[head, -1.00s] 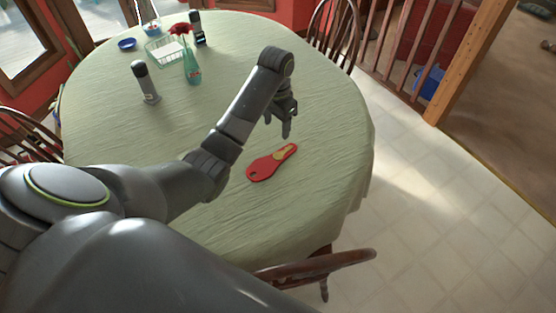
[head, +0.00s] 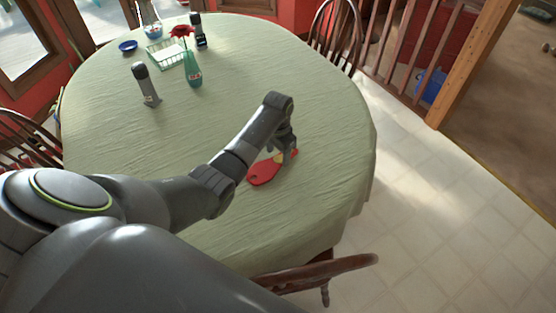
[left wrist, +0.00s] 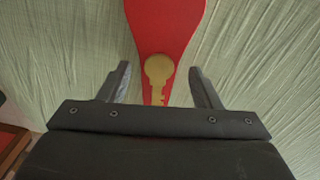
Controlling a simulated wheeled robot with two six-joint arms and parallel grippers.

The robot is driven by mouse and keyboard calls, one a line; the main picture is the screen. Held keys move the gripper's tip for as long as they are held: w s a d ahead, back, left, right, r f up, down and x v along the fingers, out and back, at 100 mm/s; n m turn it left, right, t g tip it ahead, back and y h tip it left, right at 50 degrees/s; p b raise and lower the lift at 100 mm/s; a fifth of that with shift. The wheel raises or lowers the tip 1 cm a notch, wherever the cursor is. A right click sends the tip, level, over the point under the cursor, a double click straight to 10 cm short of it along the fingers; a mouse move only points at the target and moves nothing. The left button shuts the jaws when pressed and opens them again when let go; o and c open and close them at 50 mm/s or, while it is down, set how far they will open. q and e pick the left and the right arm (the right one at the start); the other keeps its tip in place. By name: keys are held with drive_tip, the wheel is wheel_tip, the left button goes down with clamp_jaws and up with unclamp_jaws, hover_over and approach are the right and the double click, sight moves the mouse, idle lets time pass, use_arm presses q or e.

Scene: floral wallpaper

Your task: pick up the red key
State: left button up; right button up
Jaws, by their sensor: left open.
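The red key (head: 262,174) lies flat on the green-covered table (head: 215,118). In the left wrist view, the red key (left wrist: 164,30) runs down between the two open fingers of my left gripper (left wrist: 160,88). The fingers stand apart on either side of the narrow end, with nothing held. My right gripper is not in view.
A grey-black bottle (head: 146,84), a green vase with a red flower (head: 192,70), a wire basket (head: 165,54), a blue bowl (head: 128,46) and a dark device (head: 198,31) stand toward the far left of the table. The cloth around the red key is clear.

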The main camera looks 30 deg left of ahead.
use_arm(q)
drive_tip(key=shift+f, duration=0.9)
drive_tip(key=c, duration=1.1)
drive_tip(key=shift+o, duration=0.2)
drive_tip(key=shift+r, duration=0.1)
